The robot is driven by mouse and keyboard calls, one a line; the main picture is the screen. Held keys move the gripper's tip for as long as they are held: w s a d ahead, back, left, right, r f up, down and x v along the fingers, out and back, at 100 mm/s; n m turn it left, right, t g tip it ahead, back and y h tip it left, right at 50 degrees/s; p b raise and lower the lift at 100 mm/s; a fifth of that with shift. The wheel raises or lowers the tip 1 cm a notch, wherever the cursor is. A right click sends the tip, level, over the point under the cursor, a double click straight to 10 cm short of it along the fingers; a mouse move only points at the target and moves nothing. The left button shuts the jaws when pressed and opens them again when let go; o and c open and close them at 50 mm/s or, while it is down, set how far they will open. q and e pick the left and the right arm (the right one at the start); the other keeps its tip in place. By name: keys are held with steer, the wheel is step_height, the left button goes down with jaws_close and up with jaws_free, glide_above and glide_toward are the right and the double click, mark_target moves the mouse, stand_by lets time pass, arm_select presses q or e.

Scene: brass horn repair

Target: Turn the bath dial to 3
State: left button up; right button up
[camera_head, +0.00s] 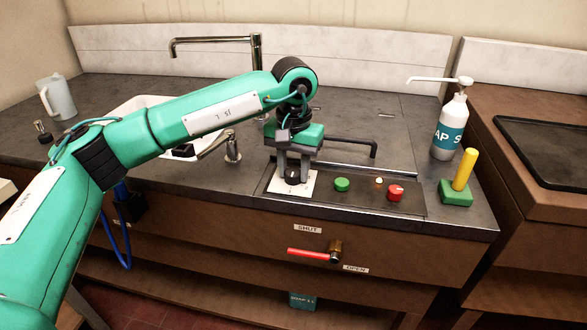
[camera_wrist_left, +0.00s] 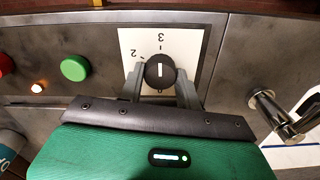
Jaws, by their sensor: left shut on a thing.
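The bath dial is a round black knob (camera_head: 293,178) on a white square plate (camera_head: 308,191) at the left of the control panel. The knob (camera_wrist_left: 160,71) also shows in the left wrist view, with a white line on it. That line lies along the direction of the printed 3 on the plate (camera_wrist_left: 190,46); a 2 is printed to the left of the 3. My left gripper (camera_head: 293,173) points down over the plate, its two grey fingers shut on opposite sides of the knob. The rest of the scale is hidden by the gripper. My right gripper is not in view.
A green button (camera_head: 342,184), a small lit lamp (camera_head: 379,180) and a red button (camera_head: 396,193) sit right of the dial. A black bent handle (camera_head: 345,142) is behind. A red lever (camera_head: 312,252) is on the front below. A tap (camera_head: 231,148) stands left.

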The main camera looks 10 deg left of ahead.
mark_target(293, 171)
arm_select(q)
steer(key=shift+r+m, duration=0.1)
steer(key=shift+m, duration=0.2)
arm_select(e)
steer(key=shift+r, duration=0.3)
arm_select(q)
steer(key=o, duration=1)
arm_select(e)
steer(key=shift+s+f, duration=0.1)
arm_select(q)
step_height(293, 171, up, 14)
steer(key=shift+f+p, duration=0.15)
steer(key=shift+p, duration=0.3)
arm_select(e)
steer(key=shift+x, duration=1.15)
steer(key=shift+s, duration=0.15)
